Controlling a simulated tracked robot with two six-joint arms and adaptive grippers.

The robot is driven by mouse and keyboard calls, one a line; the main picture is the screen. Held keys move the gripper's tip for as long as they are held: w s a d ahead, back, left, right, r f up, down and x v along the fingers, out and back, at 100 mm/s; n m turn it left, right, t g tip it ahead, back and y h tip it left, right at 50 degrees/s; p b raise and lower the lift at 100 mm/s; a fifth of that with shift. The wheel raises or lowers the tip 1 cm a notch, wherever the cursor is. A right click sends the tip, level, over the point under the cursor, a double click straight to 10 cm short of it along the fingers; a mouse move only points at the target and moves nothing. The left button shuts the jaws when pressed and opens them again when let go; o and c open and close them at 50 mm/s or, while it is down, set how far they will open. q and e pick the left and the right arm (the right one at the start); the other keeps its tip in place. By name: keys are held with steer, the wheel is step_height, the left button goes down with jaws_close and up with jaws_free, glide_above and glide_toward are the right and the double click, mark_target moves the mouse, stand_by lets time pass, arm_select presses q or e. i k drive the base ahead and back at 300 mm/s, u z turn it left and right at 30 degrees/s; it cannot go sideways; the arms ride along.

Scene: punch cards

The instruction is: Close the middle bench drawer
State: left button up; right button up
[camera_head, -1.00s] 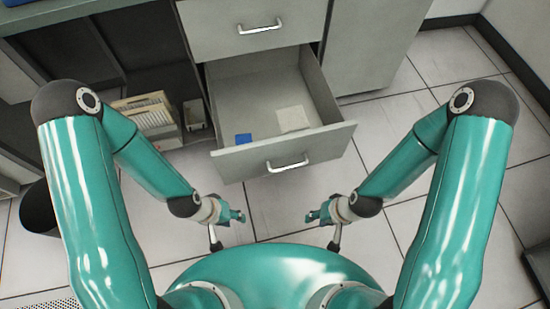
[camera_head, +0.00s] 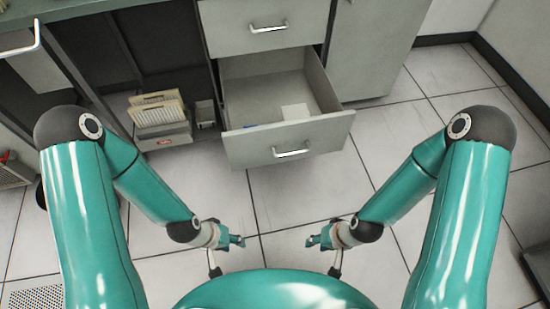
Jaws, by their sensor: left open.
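The middle bench drawer (camera_head: 245,145) is pulled out, below a shut upper drawer (camera_head: 262,24). Its front has a silver handle (camera_head: 291,152). My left gripper (camera_head: 238,241) is open and empty over the floor, in front of and below the drawer in the picture. My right gripper (camera_head: 313,241) is also apart from the drawer and appears empty; its fingers are small and I cannot tell how far they are parted.
A box of cards (camera_head: 160,115) stands under the bench left of the drawer. A grey cabinet (camera_head: 372,50) is right of it. Tiled floor (camera_head: 370,185) is clear in front. A perforated floor panel (camera_head: 36,298) is at lower left.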

mark_target(256, 87)
steer(key=z, duration=0.2)
steer(key=i, duration=0.5)
steer(key=u, duration=0.25)
steer(key=k, duration=0.5)
steer(key=u, duration=1)
steer(key=i, duration=0.65)
steer(key=z, duration=0.75)
